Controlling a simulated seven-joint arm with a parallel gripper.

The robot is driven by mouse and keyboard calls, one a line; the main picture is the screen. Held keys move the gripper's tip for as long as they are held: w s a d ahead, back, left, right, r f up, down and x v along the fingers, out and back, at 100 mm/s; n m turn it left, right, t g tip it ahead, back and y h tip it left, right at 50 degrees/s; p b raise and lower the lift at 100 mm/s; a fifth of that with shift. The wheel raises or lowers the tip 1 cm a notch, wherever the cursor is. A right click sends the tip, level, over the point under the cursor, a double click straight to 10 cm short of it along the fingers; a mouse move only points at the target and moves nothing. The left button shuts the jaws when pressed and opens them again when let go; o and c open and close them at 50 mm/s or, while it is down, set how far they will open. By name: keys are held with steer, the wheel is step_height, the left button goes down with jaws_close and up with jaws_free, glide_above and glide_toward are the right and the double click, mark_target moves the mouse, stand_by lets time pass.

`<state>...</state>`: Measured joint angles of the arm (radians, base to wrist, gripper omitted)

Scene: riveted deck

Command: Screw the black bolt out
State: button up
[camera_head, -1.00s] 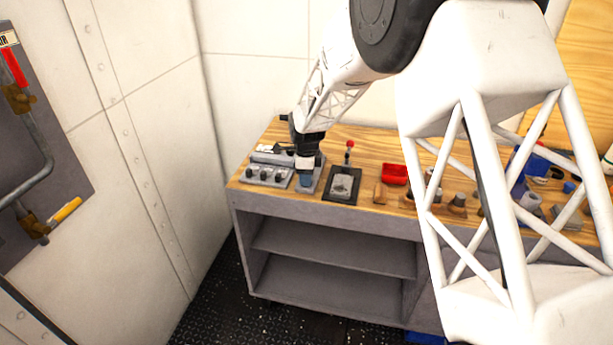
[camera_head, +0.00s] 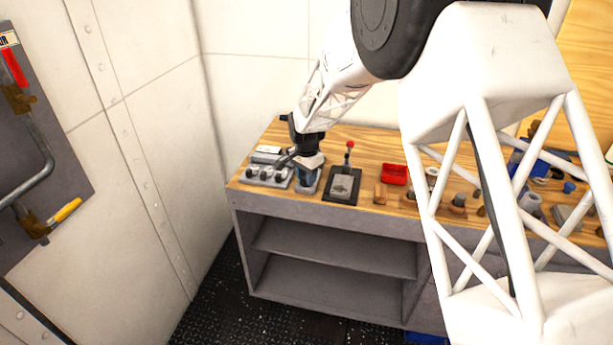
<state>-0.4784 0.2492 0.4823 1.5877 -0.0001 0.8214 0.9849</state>
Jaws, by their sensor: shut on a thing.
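My gripper (camera_head: 307,172) is at the left end of the wooden bench top, low over a small grey block (camera_head: 308,188). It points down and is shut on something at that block. The held thing is hidden by the fingers, so I cannot make out the black bolt or tell how far it stands out. Left of my gripper is a grey plate (camera_head: 264,180) with several dark knobs on it.
A dark plate with a red-tipped lever (camera_head: 347,181) stands close on the right of my gripper. Further right are a red tray (camera_head: 394,174), a wooden block (camera_head: 380,193) and several small parts. White walls close off the left and back. Open shelves are below.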

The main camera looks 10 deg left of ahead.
steer(key=n, duration=0.7)
steer(key=shift+f, duration=0.15)
steer(key=n, duration=0.4)
steer(key=shift+s, duration=0.1)
steer(key=n, duration=0.3)
steer(key=shift+n, duration=0.3)
steer(key=n, duration=0.3)
steer(key=shift+f+n, duration=0.1)
steer(key=shift+n, duration=0.2)
steer(key=n, duration=0.3)
steer(key=shift+n, duration=0.4)
steer(key=n, duration=1)
steer(key=shift+n, duration=0.4)
steer(key=n, duration=0.9)
steer(key=shift+f, duration=0.1)
steer(key=shift+d+n, duration=0.1)
steer(key=shift+n, duration=1.7)
